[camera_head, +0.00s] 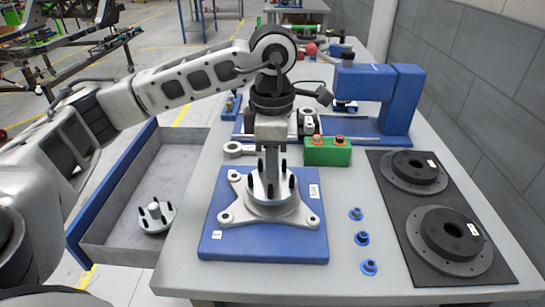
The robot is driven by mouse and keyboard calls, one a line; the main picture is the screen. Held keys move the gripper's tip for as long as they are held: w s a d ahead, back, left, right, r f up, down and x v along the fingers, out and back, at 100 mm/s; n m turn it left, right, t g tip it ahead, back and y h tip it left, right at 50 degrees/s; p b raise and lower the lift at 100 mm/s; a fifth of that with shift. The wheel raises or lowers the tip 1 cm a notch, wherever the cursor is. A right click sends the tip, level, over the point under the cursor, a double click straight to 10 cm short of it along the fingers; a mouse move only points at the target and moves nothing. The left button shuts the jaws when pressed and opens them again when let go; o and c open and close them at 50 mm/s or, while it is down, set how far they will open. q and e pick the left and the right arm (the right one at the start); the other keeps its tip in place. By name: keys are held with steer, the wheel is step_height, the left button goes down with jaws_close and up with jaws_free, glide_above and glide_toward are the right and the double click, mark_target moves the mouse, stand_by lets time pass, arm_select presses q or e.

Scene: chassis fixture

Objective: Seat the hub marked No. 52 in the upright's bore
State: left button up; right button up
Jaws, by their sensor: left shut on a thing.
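My left gripper (270,165) points straight down over the blue fixture plate and is shut on a silver hub (262,192) with several black studs. The hub is upright, at the centre of the silver upright (236,214), a lobed casting on the blue plate (265,246). The bore is hidden beneath the hub, and I cannot tell how deep the hub sits in it. A second studded hub (154,222) lies in the grey tray at the left. No number on either hub is readable. My right gripper is out of view.
Two black discs (414,171) (450,240) lie on a dark mat at the right. Several blue fasteners (362,238) stand beside the plate. A green button box (327,151) and a blue press (400,98) are behind.

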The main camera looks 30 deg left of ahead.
arm_select(q)
steer(key=shift+f, duration=0.15)
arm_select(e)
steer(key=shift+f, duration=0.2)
